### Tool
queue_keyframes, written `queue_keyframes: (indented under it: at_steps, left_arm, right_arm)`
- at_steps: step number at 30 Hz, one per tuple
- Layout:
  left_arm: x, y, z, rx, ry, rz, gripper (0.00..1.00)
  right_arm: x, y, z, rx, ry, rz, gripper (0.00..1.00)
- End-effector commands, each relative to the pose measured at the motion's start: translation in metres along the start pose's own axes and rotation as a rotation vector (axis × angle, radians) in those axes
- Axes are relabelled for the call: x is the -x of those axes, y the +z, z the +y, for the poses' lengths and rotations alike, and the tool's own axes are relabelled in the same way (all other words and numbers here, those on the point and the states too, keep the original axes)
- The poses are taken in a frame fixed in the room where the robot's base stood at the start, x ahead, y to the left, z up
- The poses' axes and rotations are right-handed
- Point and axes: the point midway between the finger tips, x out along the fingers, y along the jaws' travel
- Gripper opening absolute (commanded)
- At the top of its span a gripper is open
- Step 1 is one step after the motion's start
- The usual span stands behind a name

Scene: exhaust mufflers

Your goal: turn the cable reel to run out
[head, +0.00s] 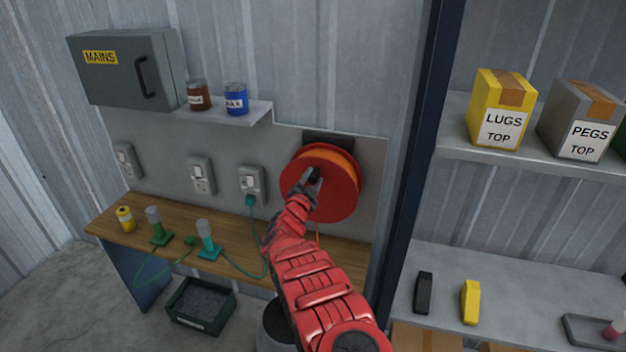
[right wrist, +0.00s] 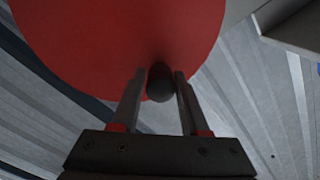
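The cable reel (head: 334,196) is a red disc with an orange rim, mounted on the grey wall panel. An orange cable (head: 318,232) hangs below it. My right arm reaches up from the bottom, and the right gripper (head: 312,178) is at the reel's face, hiding part of it. In the right wrist view, a dark rounded knob (right wrist: 160,84) stands near the edge of the red reel face (right wrist: 110,45). My left gripper is not in view.
A wooden bench (head: 345,262) runs below the reel, with green and teal plugs and leads at its left part. Sockets (head: 251,184) and a mains box (head: 128,68) are on the wall to the left. A dark blue post (head: 412,170) and shelves stand to the right.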

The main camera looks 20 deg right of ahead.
Motion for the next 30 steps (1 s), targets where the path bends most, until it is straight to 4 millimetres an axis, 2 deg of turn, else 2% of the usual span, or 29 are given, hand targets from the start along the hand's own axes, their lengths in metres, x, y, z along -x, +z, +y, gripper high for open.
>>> queue_keyframes:
  at_steps: [1, 6, 7, 30]
  left_arm:
    - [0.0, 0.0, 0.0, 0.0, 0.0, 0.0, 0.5]
    - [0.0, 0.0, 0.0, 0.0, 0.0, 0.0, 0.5]
    - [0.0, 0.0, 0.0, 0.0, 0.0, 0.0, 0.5]
    - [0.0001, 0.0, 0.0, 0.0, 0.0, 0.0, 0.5]
  right_arm:
    - [0.0001, 0.0001, -0.0001, 0.0, 0.0, 0.0, 0.33]
    - [0.0001, 0.0001, 0.0, 0.0, 0.0, 0.0, 0.03]
    - [0.0001, 0.0001, 0.0, 0.0, 0.0, 0.0, 0.0]
    - [0.0002, 0.0003, 0.0008, 0.0, 0.001, 0.0, 0.0]
